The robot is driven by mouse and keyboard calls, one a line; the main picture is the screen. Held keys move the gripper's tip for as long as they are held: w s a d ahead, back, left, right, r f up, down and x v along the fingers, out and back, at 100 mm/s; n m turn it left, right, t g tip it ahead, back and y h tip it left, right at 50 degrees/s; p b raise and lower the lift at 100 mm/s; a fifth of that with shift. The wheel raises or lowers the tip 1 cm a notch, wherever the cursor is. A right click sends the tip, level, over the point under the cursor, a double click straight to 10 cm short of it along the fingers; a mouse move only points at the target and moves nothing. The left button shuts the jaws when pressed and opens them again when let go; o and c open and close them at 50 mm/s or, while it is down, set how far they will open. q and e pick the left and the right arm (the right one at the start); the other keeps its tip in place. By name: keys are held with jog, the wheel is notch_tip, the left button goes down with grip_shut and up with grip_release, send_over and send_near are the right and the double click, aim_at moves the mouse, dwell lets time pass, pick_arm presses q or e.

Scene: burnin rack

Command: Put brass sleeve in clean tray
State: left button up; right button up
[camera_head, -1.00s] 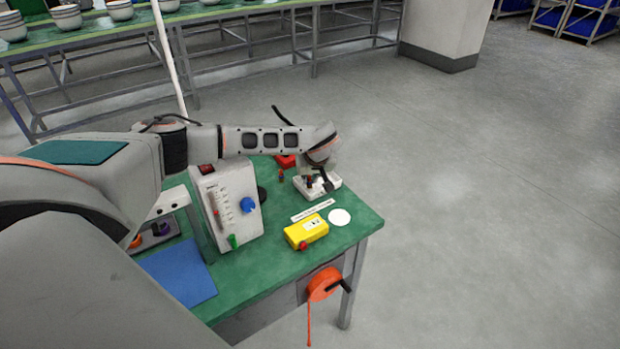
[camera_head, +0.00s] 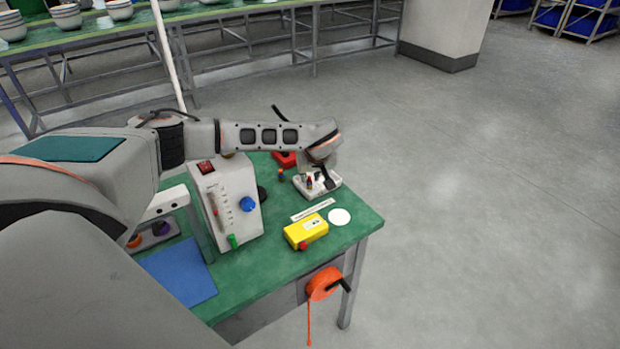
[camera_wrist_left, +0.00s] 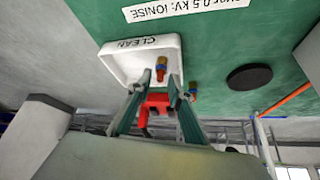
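The clean tray (camera_head: 332,187) is a small white tray at the back right of the green bench. In the left wrist view its rim reads CLEAN (camera_wrist_left: 143,43). A small brass sleeve with a blue band (camera_wrist_left: 161,63) stands in it; it also shows in the head view (camera_head: 310,182). My left gripper (camera_head: 322,176) hangs over the tray. In the left wrist view its fingertips (camera_wrist_left: 160,78) are apart, one on each side of the sleeve, with gaps visible. A similar brass and blue piece (camera_wrist_left: 193,92) stands outside the tray. My right gripper is not in view.
A grey control box (camera_head: 232,205), a yellow box (camera_head: 305,232), a white disc (camera_head: 339,217) and a blue mat (camera_head: 180,275) are on the bench. A black round disc (camera_wrist_left: 249,77) lies beside the tray.

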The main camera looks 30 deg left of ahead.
pick_arm(q)
jog(key=v, duration=1)
jog(key=shift+r, duration=0.1)
